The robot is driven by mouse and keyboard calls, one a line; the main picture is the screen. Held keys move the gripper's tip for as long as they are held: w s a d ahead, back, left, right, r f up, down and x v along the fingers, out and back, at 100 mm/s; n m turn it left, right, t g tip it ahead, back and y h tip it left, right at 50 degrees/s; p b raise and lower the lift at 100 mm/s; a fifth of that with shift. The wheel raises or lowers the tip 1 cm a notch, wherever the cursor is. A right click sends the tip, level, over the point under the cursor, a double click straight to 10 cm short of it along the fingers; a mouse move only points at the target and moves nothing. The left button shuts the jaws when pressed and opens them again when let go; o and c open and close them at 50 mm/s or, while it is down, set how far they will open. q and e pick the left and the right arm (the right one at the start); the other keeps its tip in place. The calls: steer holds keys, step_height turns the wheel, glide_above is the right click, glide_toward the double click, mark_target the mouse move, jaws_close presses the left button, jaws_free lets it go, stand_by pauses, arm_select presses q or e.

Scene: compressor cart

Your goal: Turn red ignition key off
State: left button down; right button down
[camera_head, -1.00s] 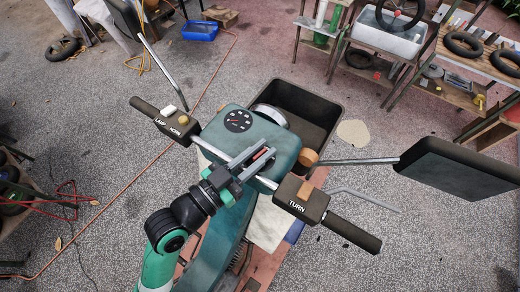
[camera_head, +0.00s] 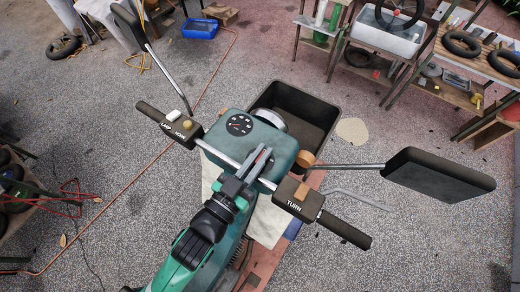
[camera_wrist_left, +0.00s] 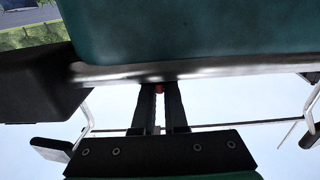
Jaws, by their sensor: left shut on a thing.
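The red ignition key shows as a small red patch between my left fingertips in the left wrist view (camera_wrist_left: 159,88); most of it is hidden by the fingers. My left gripper (camera_head: 261,158) is shut on it, at the near side of the teal headlamp housing (camera_head: 275,139) on the handlebar. In the wrist view, the gripper (camera_wrist_left: 160,92) has its two fingers close together just below the metal bar. I cannot tell the key's turned angle. My right gripper is in no view.
The handlebar has a LAMP/HORN switch block (camera_head: 178,130) at left and a TURN block (camera_head: 297,198) at right. The right mirror (camera_head: 438,175) and left mirror (camera_head: 128,24) stick out on stalks. A round gauge (camera_head: 239,125) tops the housing; a dark bin (camera_head: 298,112) lies beyond.

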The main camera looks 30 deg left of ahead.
arm_select(q)
steer(key=shift+f+y, duration=0.15)
steer(key=shift+y, duration=0.15)
steer(key=c, duration=1)
jaws_free()
steer(key=shift+o, duration=0.2)
steer(key=s, duration=1.1)
steer(key=shift+s+a+p, duration=0.35)
steer(key=shift+p, duration=0.05)
